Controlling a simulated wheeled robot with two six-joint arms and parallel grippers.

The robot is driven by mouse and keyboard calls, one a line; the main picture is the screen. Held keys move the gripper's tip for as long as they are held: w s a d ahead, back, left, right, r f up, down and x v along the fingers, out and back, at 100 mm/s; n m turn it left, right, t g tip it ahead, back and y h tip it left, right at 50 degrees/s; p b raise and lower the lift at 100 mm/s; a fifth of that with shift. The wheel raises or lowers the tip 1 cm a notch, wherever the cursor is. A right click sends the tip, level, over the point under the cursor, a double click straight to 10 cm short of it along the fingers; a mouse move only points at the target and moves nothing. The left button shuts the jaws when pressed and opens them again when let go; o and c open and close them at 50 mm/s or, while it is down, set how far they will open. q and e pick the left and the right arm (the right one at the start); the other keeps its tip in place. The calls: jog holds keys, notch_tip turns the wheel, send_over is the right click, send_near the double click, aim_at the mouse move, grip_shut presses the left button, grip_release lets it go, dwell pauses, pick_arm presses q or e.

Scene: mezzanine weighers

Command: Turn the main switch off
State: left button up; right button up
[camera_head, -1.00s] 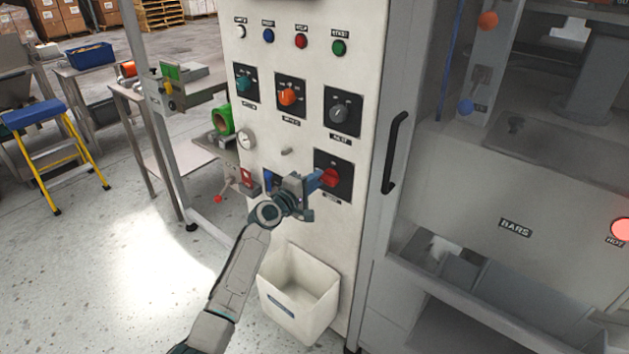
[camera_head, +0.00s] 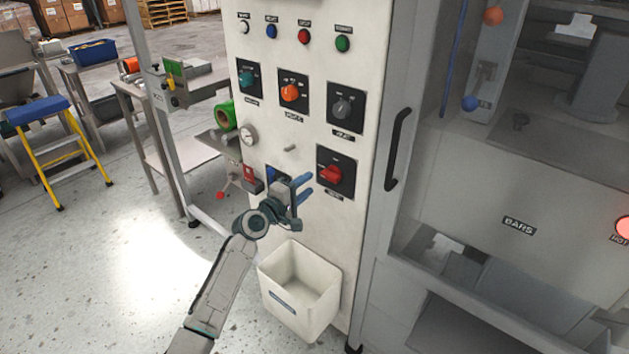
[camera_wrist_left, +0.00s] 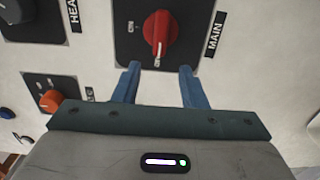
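The main switch (camera_head: 331,173) is a red rotary knob on a black plate, low on the white panel (camera_head: 300,225). In the left wrist view the red knob (camera_wrist_left: 160,32) sits just beyond my fingertips, beside a MAIN label (camera_wrist_left: 214,34); its pale pointer mark aims toward the lower legend on the plate, whose lettering is too small to read surely. My left gripper (camera_head: 305,188) is open with blue fingers apart and nothing between them; it also shows in the left wrist view (camera_wrist_left: 157,84). It is left of and slightly below the knob, apart from it. My right gripper is not in view.
Above are a grey knob (camera_head: 342,108), an orange knob (camera_head: 290,93), a teal knob (camera_head: 246,78) and several buttons. A white bin (camera_head: 300,285) hangs below on the panel. A black door handle (camera_head: 397,150) stands to the right.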

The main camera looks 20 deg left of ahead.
pick_arm(q)
jog(key=v, duration=0.5)
jog(key=shift+s+a, duration=0.1)
jog(key=shift+s, duration=0.15)
